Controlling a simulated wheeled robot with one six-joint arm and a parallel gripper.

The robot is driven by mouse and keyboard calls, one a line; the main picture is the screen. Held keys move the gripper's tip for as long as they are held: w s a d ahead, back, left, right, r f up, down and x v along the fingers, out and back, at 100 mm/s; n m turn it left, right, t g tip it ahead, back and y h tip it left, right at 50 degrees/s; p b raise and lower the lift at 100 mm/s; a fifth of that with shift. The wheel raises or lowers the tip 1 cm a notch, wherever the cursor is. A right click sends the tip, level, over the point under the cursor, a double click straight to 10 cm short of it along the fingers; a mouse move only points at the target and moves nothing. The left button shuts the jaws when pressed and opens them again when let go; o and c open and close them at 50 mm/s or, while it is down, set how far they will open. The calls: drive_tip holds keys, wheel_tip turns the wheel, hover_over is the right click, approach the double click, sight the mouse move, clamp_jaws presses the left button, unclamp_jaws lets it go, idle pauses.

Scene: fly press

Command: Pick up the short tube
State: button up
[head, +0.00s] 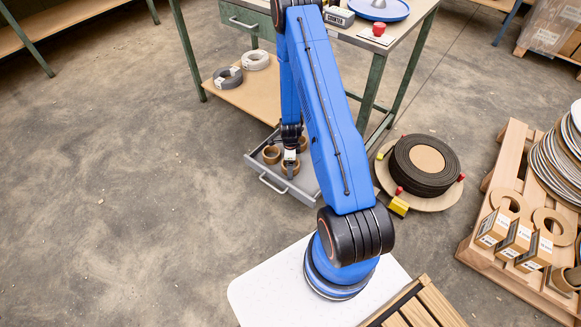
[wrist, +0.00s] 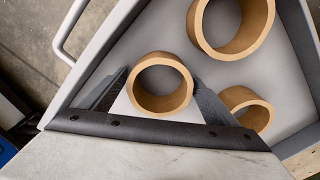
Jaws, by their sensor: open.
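Three cardboard-brown tubes stand on end in a grey drawer-like tray. In the wrist view, one tube (wrist: 160,101) stands between the two fingers of my gripper (wrist: 161,78). The fingers are open, one on each side of it, and I cannot tell whether either touches. A larger-looking tube (wrist: 232,48) is at the top and another tube (wrist: 250,117) is at the lower right, just outside the right finger. Their lengths are hard to judge from above. In the head view my gripper (head: 290,168) points down into the tray, partly hiding the tube below it.
The grey tray (head: 285,187) has a handle at its front, below a green-legged workbench (head: 377,85). Cable coils (head: 228,78) lie on the bench's lower shelf. A black reel (head: 424,165) is to the right, near a loaded pallet (head: 490,255). The floor at left is clear.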

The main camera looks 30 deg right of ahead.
drive_tip(key=shift+c, duration=0.4)
drive_tip(key=c, duration=1)
drive_tip(key=shift+r, duration=0.1)
drive_tip(key=shift+c, duration=0.2)
